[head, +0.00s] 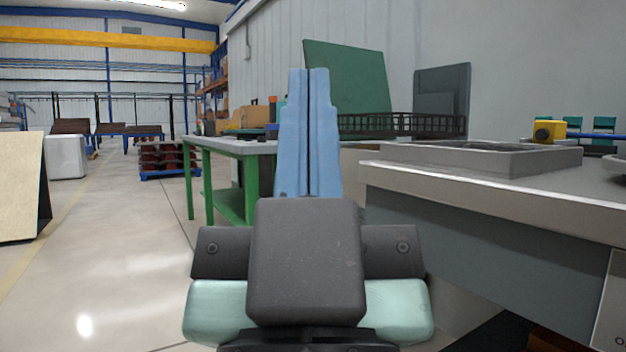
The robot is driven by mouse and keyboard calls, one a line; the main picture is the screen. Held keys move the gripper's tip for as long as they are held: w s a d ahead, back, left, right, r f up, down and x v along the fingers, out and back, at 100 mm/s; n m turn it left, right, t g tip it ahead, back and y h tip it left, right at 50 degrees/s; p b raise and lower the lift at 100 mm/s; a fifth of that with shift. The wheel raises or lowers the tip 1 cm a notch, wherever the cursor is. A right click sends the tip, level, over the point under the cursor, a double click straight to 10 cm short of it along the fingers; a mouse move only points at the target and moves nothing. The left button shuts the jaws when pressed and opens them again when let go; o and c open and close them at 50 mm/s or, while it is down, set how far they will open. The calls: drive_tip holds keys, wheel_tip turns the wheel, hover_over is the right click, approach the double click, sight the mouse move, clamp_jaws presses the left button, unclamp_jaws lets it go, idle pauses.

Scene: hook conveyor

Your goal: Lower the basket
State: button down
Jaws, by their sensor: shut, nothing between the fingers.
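My gripper (308,76) is in the middle of the head view, with its two long blue fingers pointing up and away. The fingers are pressed together with only a thin dark line between them, and they hold nothing. A dark, low, slatted thing (400,124), perhaps a basket, stands on a surface behind and to the right of the fingers. I cannot tell for sure that it is the basket. My fingers hide part of its left side, and they do not appear to touch it. No hook is clearly seen.
A grey bench (480,184) with a shallow grey tray (495,158) fills the right. A yellow box-shaped device (548,131) is beyond it. A green-legged table (222,148) stands behind my gripper. A pale board (22,185) is at left. Open floor (110,240) lies between.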

wheel_tip(320, 180, up, 20)
drive_tip(key=p, duration=1.7)
drive_tip(key=shift+f, duration=0.2)
drive_tip(key=shift+w, duration=0.1)
